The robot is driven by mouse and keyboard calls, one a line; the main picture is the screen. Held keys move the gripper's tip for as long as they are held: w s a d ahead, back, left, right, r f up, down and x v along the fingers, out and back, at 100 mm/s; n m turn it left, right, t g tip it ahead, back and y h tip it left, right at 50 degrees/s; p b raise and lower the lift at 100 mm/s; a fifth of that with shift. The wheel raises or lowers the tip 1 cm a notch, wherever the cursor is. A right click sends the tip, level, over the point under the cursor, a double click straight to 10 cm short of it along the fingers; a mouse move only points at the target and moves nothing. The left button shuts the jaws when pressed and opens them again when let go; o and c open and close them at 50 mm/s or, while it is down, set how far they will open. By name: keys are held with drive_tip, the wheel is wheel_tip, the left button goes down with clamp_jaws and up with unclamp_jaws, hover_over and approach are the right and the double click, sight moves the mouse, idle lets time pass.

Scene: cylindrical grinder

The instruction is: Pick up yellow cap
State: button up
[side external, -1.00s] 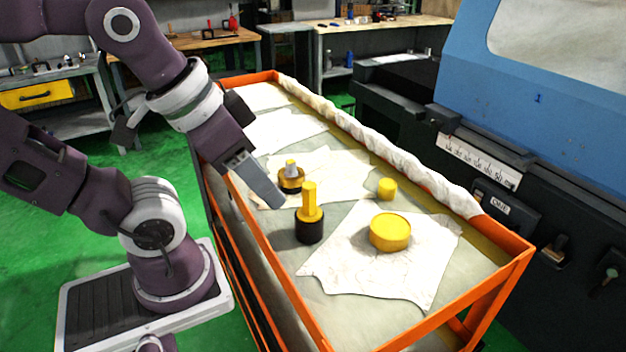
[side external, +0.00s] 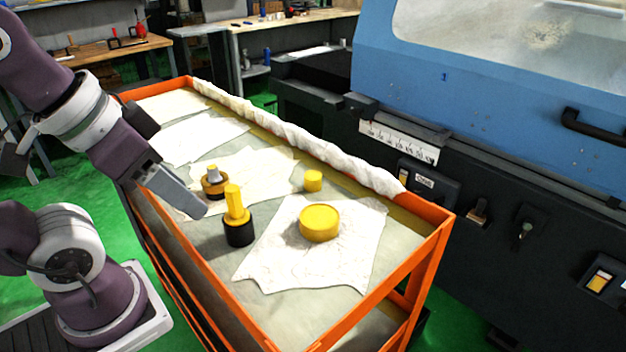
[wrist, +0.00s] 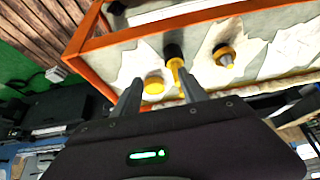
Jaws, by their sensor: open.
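A wide, round yellow cap (side external: 319,222) lies flat on a white cloth on the cart top in the side view. It also shows in the wrist view (wrist: 154,85), between the fingers in the picture. A smaller yellow cylinder (side external: 313,181) stands behind it; which of the two the task means I cannot tell for sure. My gripper (side external: 196,208) is above the cart's left side, left of a black-based piece with a yellow stem (side external: 236,210), and apart from the caps. In the wrist view my gripper (wrist: 160,88) has its fingers spread, with nothing held.
The cart has a raised orange rim (side external: 215,285). A black and brass piece with a grey and yellow top (side external: 214,182) stands behind the yellow-stemmed piece. A rolled white cloth (side external: 300,140) lines the far edge. The blue grinder (side external: 480,80) stands beyond it.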

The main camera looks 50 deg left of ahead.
drive_tip(key=shift+o, duration=0.6)
